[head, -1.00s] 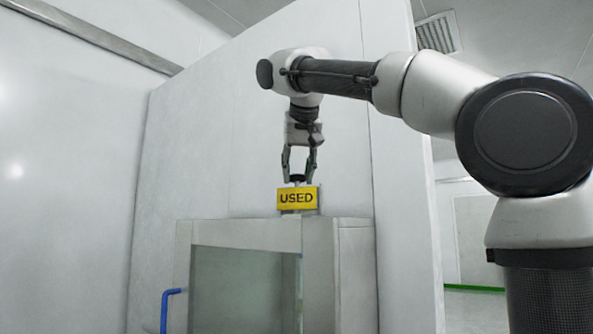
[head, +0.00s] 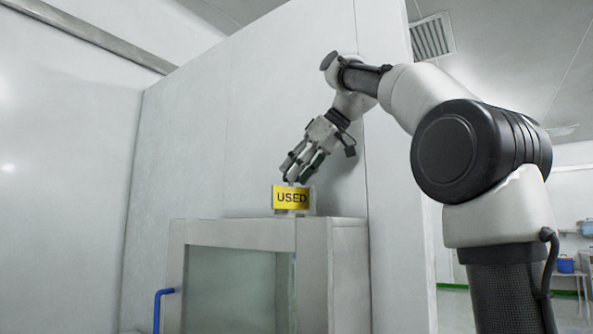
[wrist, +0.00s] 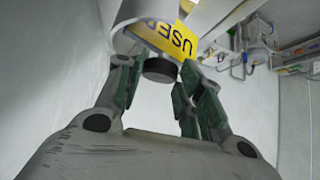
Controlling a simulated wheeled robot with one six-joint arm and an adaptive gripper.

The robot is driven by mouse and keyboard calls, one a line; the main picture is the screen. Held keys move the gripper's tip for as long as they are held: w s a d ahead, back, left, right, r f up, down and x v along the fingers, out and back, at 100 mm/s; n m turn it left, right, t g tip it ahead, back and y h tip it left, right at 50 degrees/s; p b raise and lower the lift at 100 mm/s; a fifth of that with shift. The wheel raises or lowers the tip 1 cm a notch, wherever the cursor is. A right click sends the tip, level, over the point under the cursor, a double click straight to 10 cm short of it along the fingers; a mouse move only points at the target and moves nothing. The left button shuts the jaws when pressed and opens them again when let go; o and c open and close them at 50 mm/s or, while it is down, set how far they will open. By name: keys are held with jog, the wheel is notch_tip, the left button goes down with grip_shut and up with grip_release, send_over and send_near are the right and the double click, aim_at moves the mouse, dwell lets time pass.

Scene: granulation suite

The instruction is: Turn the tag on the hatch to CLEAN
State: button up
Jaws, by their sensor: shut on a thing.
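The yellow tag (head: 291,197) stands on top of the hatch (head: 245,235), with the word USED facing the head camera. In the wrist view the tag (wrist: 172,38) shows part of that word beside a pale round body. A dark round knob (wrist: 160,70) sits between my fingers. My gripper (head: 293,180) leans down from the upper right, its fingertips just above the tag, and is shut on the knob. The fingers hide the knob in the head view. No CLEAN face is visible.
The hatch has a glass door and a blue handle (head: 158,305) at its left. A white wall panel (head: 240,130) rises close behind the hatch and my gripper. Equipment (wrist: 250,45) shows on the wall in the wrist view. A blue container (head: 565,265) stands far right.

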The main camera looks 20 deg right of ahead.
jog(key=shift+w+d+n+g+y, duration=0.15)
jog(key=shift+n+g+y, duration=0.4)
jog(key=shift+n, duration=0.45)
jog(key=o, duration=1)
